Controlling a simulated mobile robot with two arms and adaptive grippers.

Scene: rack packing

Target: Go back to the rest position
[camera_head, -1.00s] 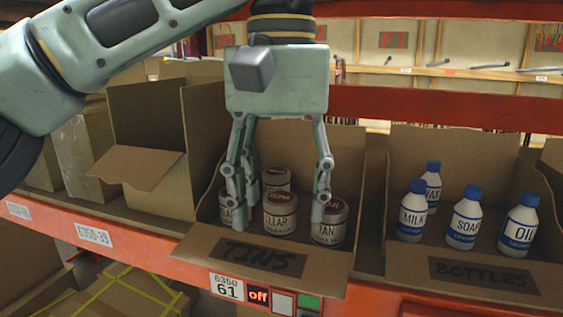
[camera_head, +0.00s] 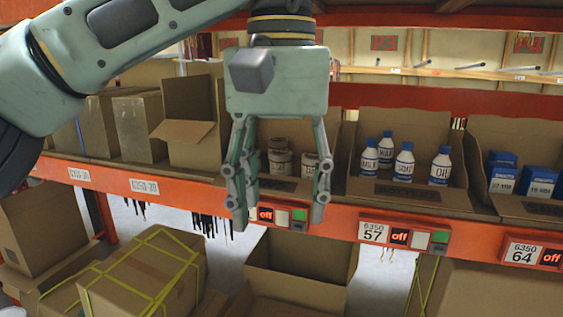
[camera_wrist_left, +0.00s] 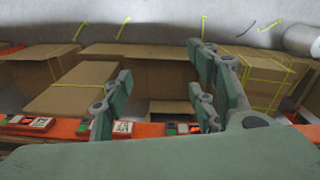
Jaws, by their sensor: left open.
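My left gripper (camera_head: 280,205) hangs in the middle of the head view with its fingers pointing down, spread apart and empty. It stands in front of the shelf's front edge, and its fingers partly cover the box of tins (camera_head: 345,150). Several tins (camera_head: 279,160) show between and beside the fingers, inside that box. In the left wrist view the two fingers of my left gripper (camera_wrist_left: 160,112) are apart with nothing between them. My right gripper is in neither view.
An orange shelf beam (camera_head: 190,193) with labels runs across the view. A box of bottles (camera_head: 362,192) and blue cartons (camera_head: 502,173) stand to the right. Open boxes (camera_head: 185,130) stand to the left. Strapped cartons (camera_head: 150,275) and an open box (camera_head: 300,262) lie below.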

